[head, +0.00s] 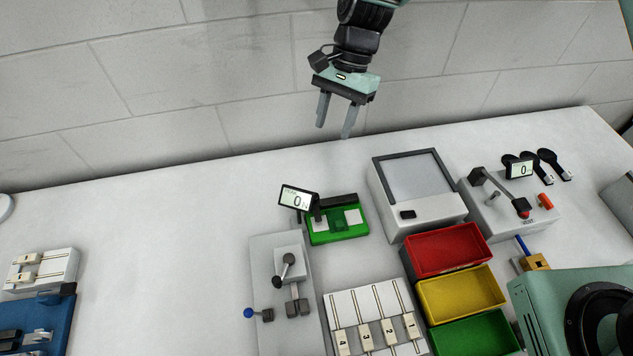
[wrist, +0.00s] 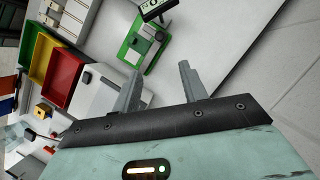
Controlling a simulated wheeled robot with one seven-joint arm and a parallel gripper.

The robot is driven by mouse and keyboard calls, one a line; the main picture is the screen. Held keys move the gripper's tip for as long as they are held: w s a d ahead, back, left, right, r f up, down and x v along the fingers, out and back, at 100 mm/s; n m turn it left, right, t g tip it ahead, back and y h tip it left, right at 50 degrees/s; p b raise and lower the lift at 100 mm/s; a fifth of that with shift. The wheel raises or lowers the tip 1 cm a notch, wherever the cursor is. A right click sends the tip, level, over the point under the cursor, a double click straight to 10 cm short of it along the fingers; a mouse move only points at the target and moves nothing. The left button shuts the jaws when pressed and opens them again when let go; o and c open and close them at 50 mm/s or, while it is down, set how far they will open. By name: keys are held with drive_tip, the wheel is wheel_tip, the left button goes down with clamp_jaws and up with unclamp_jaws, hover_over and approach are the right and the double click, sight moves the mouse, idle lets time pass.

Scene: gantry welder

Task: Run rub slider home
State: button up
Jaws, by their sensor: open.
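No label that I can read says which part is the rub slider. Several cream sliders, numbered 4 to 1, sit low on the slots of a white slider panel (head: 338,305) at the front middle. Left of it, a grey plate (head: 268,258) carries a dark-knobbed lever (head: 288,260), a small grey block and a blue-knobbed part (head: 250,313). Behind it stands a green-based unit (head: 323,237) with a display (head: 297,198) reading 0; the base also shows in the wrist view (wrist: 133,50). My gripper (head: 334,130) is open and empty, raised above the table's back, touching nothing.
Red (head: 447,248), yellow (head: 460,294) and green (head: 474,338) bins stand right of the slider panel. A white box (head: 381,193) and a lever unit (head: 500,208) are behind them. Another slider block (head: 60,268) is far left. The table's left middle is clear.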

drive_tip(key=p+x, duration=0.5)
drive_tip(key=x, duration=1.2)
drive_tip(key=shift+d+p, duration=0.1)
drive_tip(key=shift+p, duration=0.25)
clamp_jaws()
